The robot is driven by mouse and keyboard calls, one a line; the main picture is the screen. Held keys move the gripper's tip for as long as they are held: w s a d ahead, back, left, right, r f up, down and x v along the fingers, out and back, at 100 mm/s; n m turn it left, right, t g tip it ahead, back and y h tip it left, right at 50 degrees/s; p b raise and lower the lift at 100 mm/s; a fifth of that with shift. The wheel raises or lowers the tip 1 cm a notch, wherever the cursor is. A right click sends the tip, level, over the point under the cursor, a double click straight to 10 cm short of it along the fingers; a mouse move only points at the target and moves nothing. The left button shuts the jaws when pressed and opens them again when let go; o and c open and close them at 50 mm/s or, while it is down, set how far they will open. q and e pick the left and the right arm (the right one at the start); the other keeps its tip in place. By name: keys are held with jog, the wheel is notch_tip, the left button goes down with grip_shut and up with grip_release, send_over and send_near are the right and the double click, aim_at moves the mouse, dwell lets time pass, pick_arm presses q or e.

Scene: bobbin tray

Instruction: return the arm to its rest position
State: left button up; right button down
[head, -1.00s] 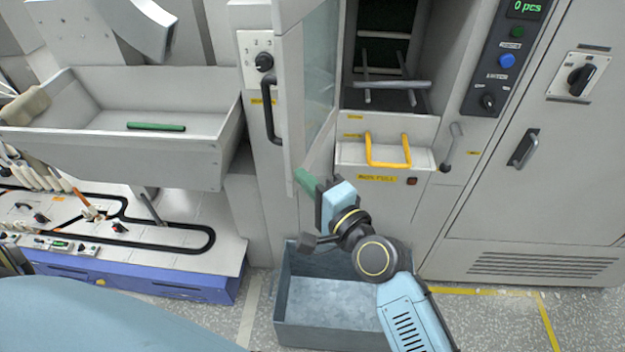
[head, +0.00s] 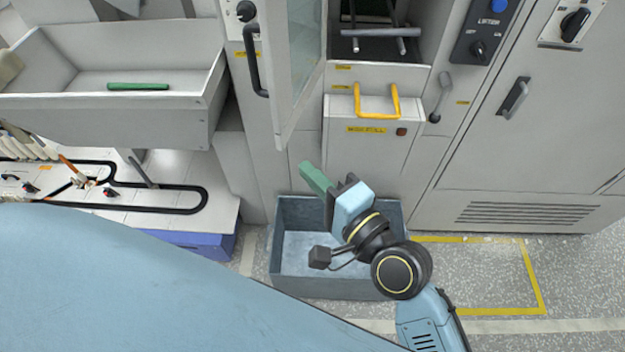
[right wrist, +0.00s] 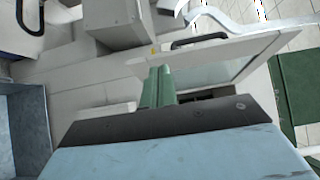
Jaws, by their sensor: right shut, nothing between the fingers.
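My right gripper (head: 305,166) has green fingers pressed together with nothing between them. In the head view it points up and to the left, over the back edge of the grey-blue bin and below the open cabinet door. The closed green fingers also show in the right wrist view (right wrist: 158,88), pointing towards the pale cabinet front. My right arm comes in from the bottom right. My left gripper is not in view.
The cabinet door (head: 297,75) stands open. A yellow handle (head: 362,108) projects from the cabinet front. The grey-blue bin (head: 330,287) stands on the floor beneath my right gripper. A tray (head: 60,110) at left holds a green rod (head: 138,86). Floor at right is clear.

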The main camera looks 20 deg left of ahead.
jog(key=shift+s+d, duration=0.3)
jog(key=shift+s, duration=0.45)
jog(key=w+d+f+h+b, duration=0.1)
jog(key=d+f+h+b, duration=0.2)
jog(key=f, duration=0.8)
jog(key=w+d+f+n+h, duration=0.15)
jog(key=d+f, duration=0.35)
jog(key=f, duration=0.5)
jog(key=w+d+f+m+h+b, duration=0.1)
jog(key=d+f+h+b, duration=0.15)
jog(key=f, duration=0.85)
jog(key=s+d+f+n+g+h+b, duration=0.1)
jog(key=s+d+f+h+b, duration=0.15)
jog(key=s+d+f, duration=0.55)
jog(key=s+d+f+n+g+h+b, duration=0.1)
jog(key=d+f+n+h, duration=0.15)
jog(key=d+f, duration=0.65)
jog(key=s+d+f+n+g+h+b, duration=0.1)
jog(key=s+d+f+g+h+b, duration=0.1)
jog(key=s+d+f, duration=0.3)
jog(key=s+d+f+n+g+h+b, duration=0.2)
jog(key=s+d+f, duration=0.4)
jog(key=s+f, duration=0.6)
jog(key=s, duration=0.6)
jog(key=shift+s+d+f+n+g, duration=0.2)
jog(key=shift+f+n+g, duration=0.1)
jog(key=shift+f+g, duration=0.1)
